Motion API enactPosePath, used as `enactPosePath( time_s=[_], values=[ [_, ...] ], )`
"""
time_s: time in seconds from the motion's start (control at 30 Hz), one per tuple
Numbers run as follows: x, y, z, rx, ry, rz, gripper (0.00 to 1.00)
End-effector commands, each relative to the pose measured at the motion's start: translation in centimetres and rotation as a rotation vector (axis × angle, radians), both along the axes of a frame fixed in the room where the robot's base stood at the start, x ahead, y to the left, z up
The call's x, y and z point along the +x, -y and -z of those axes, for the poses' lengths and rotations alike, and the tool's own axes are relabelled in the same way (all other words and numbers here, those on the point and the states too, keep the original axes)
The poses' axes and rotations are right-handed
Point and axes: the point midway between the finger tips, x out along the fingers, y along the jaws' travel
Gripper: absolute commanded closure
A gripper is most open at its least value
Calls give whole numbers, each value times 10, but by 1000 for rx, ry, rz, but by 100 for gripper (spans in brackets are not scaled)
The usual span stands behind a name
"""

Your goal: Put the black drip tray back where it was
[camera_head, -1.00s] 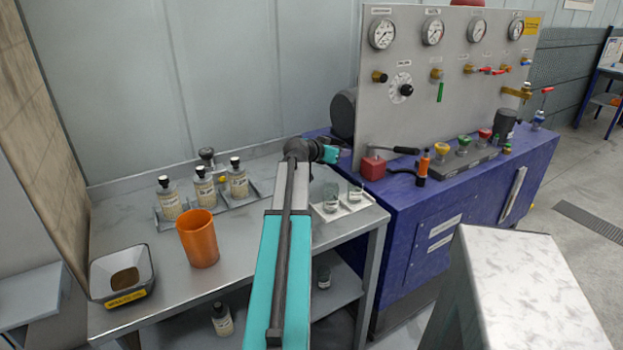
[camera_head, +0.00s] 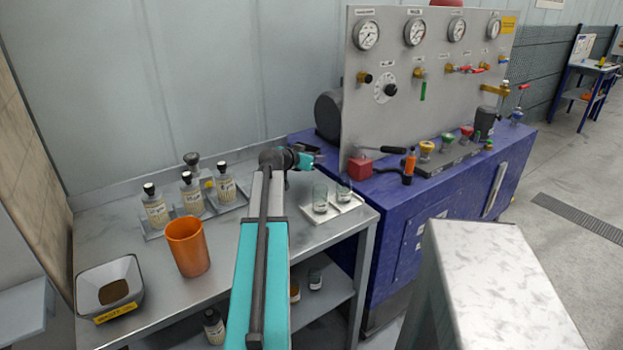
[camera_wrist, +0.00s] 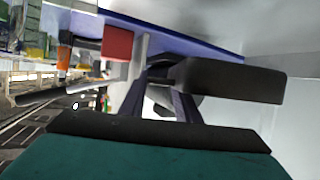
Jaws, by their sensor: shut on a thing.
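My gripper (camera_head: 312,158) is at the end of my teal arm, above the back right of the grey table, just left of the gauge panel. In the wrist view its two dark fingers (camera_wrist: 160,90) close towards each other on a black flat-sided piece (camera_wrist: 232,80). I take this piece to be the black drip tray, seen nearly edge-on and sticking out to the right. Its far side and inside are hidden. In the head view it is too small to make out. No other black tray shows on the table.
A red block (camera_head: 360,168) with a black-gripped lever (camera_head: 393,149) is close right of my gripper. A white tray (camera_head: 350,207) with glass jars lies below it. Bottles (camera_head: 188,193), an orange cup (camera_head: 187,248) and a labelled hopper (camera_head: 110,288) stand left. The table's front middle is clear.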

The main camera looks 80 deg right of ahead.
Motion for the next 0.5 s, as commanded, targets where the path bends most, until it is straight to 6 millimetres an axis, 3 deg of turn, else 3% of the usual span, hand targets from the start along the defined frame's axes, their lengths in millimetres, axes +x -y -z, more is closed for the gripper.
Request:
enactPosePath(
  time_s=[0.23, 0.5],
  values=[
    [-1, 0, 31, 1, -1, 1, 95],
    [-1, 0, 41, -1, 0, 0, 95]
  ],
)
